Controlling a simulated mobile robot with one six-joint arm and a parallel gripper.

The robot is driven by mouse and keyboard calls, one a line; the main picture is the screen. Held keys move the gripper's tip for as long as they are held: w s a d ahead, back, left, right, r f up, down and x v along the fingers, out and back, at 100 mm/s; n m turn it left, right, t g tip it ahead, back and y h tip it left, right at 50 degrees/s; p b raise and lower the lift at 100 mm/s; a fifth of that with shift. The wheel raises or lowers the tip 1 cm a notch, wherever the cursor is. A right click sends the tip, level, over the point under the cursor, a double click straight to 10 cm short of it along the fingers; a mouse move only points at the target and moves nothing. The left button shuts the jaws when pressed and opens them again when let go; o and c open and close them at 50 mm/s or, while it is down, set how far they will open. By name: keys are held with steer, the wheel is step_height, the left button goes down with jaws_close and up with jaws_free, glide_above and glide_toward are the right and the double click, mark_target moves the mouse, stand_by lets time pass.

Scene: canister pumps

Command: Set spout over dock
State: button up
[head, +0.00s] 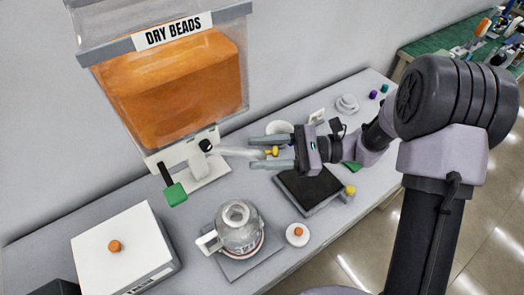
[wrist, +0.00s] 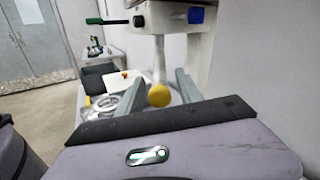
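The spout (head: 232,151) is a pale tube that sticks out to the right from the white valve block under the "DRY BEADS" canister (head: 170,90). It ends in a yellow tip (head: 271,152). My gripper (head: 254,153) is open, its fingers on either side of the spout's tip with gaps visible. In the wrist view the yellow tip (wrist: 159,95) shows between the two spread fingers. A dark square pad (head: 308,186) lies in front of my gripper. A glass jar (head: 239,228) stands on a grey pad (head: 240,264). I cannot tell which pad is the dock.
A green handle (head: 174,193) hangs left of the valve. A white box (head: 125,248) with an orange knob is at the front left. A white lid (head: 297,234) with an orange knob lies near the front edge. A yellow knob (head: 350,190) is beside the dark pad.

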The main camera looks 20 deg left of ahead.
jaws_close()
stand_by(1.2)
